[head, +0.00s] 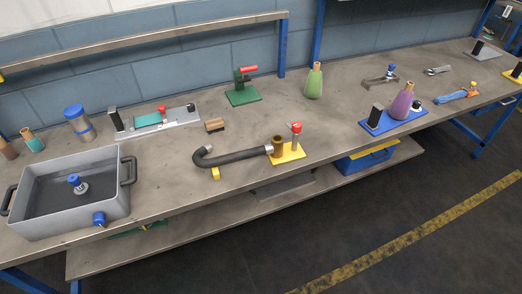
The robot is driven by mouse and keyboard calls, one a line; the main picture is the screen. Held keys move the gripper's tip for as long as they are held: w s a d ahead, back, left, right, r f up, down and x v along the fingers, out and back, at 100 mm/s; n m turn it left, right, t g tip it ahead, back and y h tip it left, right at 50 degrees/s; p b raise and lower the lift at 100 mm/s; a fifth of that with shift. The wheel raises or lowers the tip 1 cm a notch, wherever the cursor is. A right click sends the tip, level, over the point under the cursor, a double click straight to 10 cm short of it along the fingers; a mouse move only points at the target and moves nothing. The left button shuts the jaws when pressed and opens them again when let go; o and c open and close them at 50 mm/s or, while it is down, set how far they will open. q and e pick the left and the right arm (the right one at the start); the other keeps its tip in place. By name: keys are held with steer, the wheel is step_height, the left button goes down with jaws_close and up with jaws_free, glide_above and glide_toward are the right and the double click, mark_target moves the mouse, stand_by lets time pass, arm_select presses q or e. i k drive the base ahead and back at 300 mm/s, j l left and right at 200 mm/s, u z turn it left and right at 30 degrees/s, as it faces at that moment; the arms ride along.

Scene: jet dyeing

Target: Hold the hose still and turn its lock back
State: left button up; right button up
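A black hose (238,156) lies on the grey workbench (170,190), left of a yellow base plate (293,154). Its left end curls up into a hook with a light metal tip (210,148). Its right end reaches a brown, brass-like collar (277,146) on the yellow plate. I cannot tell whether the two are locked together. A post with a red top (296,128) stands upright on the same plate, just right of the collar. A small yellow block (215,173) sits under or against the hose's left part. Neither of my grippers shows in the head view.
A grey tub (75,213) with handles stands at the left front. Behind the hose are a small brown block (214,125), a green clamp stand (243,96) and a green cone (314,82). A purple cone (401,103) on a blue plate stands right.

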mark_target(296, 127)
steer(key=i+l+u, duration=0.4)
steer(key=l, duration=0.25)
steer(key=i+l+u, duration=0.15)
steer(key=l, duration=0.2)
steer(key=i+l+u, duration=0.2)
steer(key=l, duration=0.15)
